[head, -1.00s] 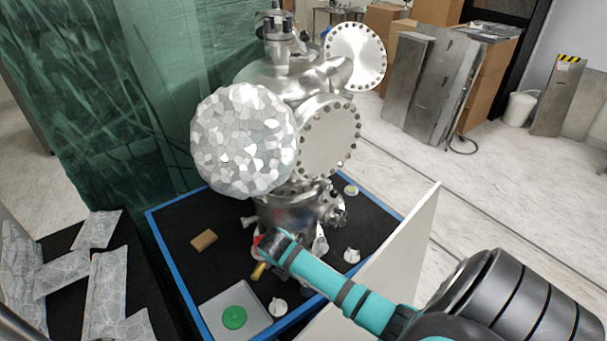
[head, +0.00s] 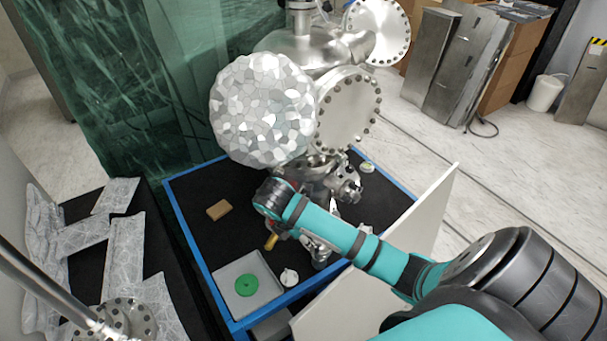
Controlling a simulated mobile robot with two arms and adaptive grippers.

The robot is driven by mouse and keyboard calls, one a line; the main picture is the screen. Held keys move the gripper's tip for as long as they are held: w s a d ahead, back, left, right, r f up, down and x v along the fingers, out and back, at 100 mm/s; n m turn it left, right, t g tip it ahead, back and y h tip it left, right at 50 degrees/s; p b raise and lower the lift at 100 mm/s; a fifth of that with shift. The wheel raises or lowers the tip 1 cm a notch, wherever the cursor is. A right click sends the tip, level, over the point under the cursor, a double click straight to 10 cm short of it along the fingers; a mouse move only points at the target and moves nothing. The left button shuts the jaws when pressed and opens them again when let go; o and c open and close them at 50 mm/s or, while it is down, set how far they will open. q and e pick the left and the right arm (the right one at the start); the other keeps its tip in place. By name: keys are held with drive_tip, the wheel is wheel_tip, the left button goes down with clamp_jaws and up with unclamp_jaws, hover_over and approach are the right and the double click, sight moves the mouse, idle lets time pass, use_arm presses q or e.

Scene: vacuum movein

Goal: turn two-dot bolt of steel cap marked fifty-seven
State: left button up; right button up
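A steel vacuum chamber stands on the black-topped, blue-edged table. It has a large round steel cap (head: 348,108) ringed with bolts, and a second bolted cap (head: 380,32) higher at the right. I cannot read any number or dots on them. A faceted silvery ball (head: 262,108) covers part of the chamber's front. My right arm reaches in from the right, and its wrist end, with the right gripper (head: 272,197), is in front of the chamber's lower part. The fingers are mostly hidden, so I cannot tell whether they hold anything. My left gripper is not in view.
A grey tray (head: 226,272) with a green disc (head: 246,285) lies at the table's front. A tan block (head: 219,210) lies left of the wrist. A white panel (head: 432,225) stands along the right edge. A bolted steel flange (head: 124,318) shows at lower left.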

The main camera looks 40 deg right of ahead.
drive_tip(key=v, duration=0.2)
drive_tip(key=shift+s+r, duration=0.1)
drive_tip(key=shift+r, duration=0.3)
drive_tip(key=shift+o, duration=0.3)
